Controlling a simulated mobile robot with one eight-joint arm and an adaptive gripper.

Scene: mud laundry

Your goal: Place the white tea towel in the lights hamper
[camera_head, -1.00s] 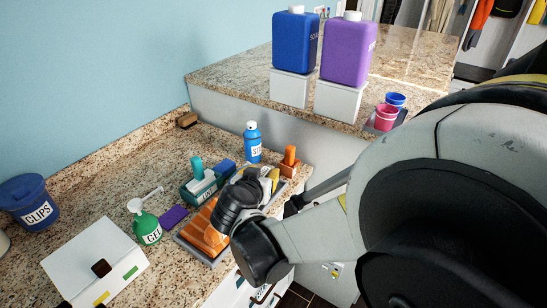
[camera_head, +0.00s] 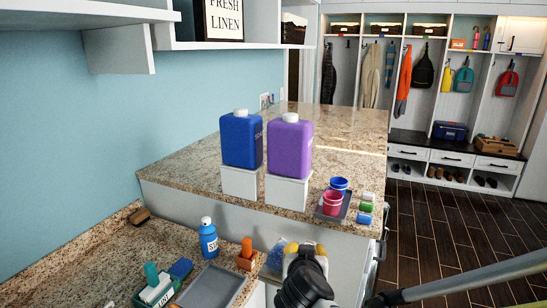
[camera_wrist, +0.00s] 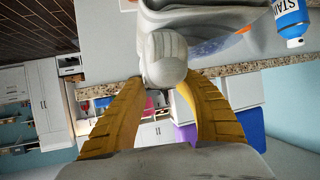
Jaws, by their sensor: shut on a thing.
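My gripper (camera_head: 305,248) is in the lower middle of the head view, above the gap in front of the raised counter. In the wrist view its yellow fingers (camera_wrist: 163,85) are closed around a bunched grey-white thing, which looks like the white tea towel (camera_wrist: 163,58). Pale folds spread beyond the fingertips. A blue-patterned, see-through patch (camera_head: 275,257) shows beside the gripper; I cannot tell what it belongs to. I cannot make out the lights hamper in either view.
Blue (camera_head: 240,140) and purple (camera_head: 289,147) jugs and small cups (camera_head: 332,203) are on the raised counter. Open dark floor (camera_head: 450,220) lies right.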

